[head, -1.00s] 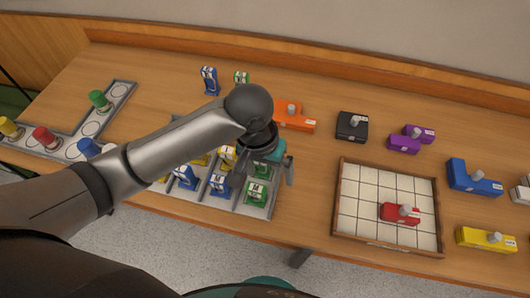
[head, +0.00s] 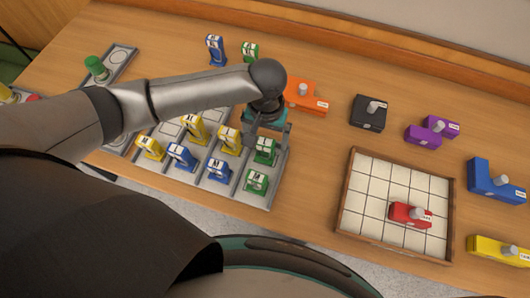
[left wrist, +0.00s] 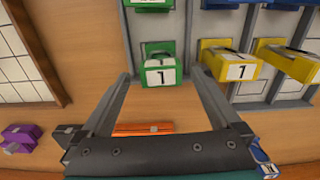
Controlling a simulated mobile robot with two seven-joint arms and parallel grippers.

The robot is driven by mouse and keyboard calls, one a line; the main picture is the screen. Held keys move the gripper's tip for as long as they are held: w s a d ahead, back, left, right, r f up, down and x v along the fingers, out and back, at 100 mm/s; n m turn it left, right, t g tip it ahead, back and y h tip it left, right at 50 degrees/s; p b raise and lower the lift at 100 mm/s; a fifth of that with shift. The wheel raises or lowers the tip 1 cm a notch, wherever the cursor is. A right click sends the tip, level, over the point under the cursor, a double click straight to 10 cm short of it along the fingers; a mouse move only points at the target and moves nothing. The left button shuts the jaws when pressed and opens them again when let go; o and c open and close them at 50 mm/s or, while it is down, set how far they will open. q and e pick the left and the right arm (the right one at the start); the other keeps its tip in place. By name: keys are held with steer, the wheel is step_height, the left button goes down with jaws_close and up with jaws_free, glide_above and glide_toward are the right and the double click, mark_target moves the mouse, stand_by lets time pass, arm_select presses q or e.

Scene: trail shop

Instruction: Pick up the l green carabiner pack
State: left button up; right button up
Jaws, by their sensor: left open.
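Three green carabiner packs with white labels show in the head view. One (head: 265,151) is in the right column of the grey rack, just in front of my left gripper (head: 268,134). Another (head: 256,181) is nearer the rack's front edge, and a third (head: 250,51) stands on the table behind. In the left wrist view a green pack (left wrist: 160,73), its label reading like "1" or "l", shows between the tips of my open left gripper (left wrist: 160,78). Nothing is held. Another green pack (left wrist: 150,4) is cut by the top edge. The right gripper is out of view.
The grey rack (head: 232,195) also holds yellow (head: 229,139) and blue packs (head: 219,171) close by. A blue pack (head: 216,50) stands behind on the table. An orange block (head: 305,96) lies right of the gripper. A wood-framed grid tray (head: 346,196) lies farther right.

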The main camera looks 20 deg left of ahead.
mark_target(265, 149)
arm_select(q)
steer(key=shift+s+a+f+b, duration=0.1)
steer(key=shift+f+b, duration=0.25)
steer(key=shift+f, duration=1)
steer(key=shift+s+f+b, duration=0.1)
steer(key=shift+f+b, duration=0.25)
steer(key=shift+f, duration=1)
steer(key=shift+c, duration=0.4)
steer(key=shift+r, duration=0.1)
jaws_close()
